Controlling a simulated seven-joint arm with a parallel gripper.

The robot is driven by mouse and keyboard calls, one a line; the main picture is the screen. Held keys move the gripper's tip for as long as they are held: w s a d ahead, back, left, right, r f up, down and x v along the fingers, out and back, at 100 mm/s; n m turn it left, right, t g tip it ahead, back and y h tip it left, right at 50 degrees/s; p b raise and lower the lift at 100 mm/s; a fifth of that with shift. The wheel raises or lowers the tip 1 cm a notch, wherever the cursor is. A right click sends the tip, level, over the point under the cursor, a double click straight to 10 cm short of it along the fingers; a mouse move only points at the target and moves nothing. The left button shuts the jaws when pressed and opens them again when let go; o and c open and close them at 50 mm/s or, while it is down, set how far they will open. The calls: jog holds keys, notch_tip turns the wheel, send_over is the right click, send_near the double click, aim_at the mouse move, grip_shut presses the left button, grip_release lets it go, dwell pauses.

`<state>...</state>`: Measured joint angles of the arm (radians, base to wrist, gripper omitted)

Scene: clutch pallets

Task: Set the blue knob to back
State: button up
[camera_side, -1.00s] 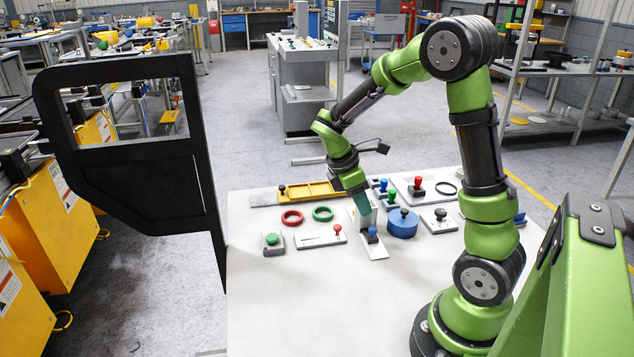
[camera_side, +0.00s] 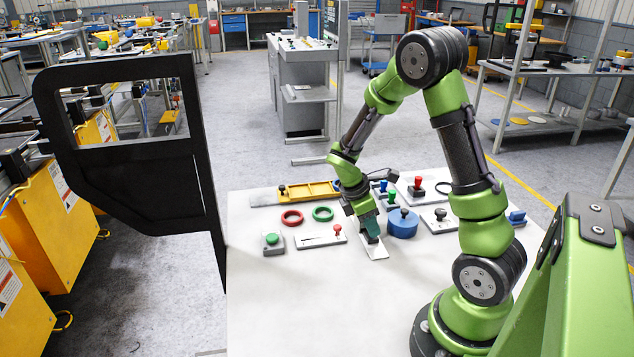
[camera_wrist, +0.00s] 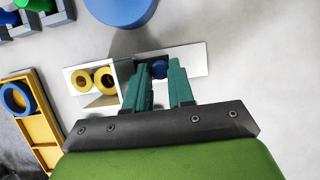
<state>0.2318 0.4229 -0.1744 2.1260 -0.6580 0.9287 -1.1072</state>
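The blue knob (camera_wrist: 159,69) shows in the wrist view between my fingertips, partly covered by them. It stands on a long white plate (camera_wrist: 193,58), whose near end also shows in the side view (camera_side: 376,253). My gripper (camera_side: 371,228) points down over this plate in the side view and hides most of the knob there. In the wrist view my gripper (camera_wrist: 160,70) has its two green fingers apart, one on each side of the knob. I see no clear grip on it.
A large blue disc (camera_side: 402,224) stands close right of my gripper. A plate with a red knob (camera_side: 337,230), red ring (camera_side: 292,217) and green ring (camera_side: 323,214) lie to the left. Two yellow rings (camera_wrist: 82,80) sit left of the knob. The table's front is clear.

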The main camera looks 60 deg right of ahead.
grip_shut()
jog(key=shift+s+a, duration=2.2)
jog(key=shift+a, duration=0.1)
jog(key=o, duration=0.5)
grip_release()
jog(key=shift+o, duration=0.2)
jog(key=shift+w+r, duration=0.1)
jog(key=shift+r, duration=0.15)
jog(key=v, duration=1.6)
jog(key=shift+r, duration=0.2)
jog(key=shift+a, duration=0.1)
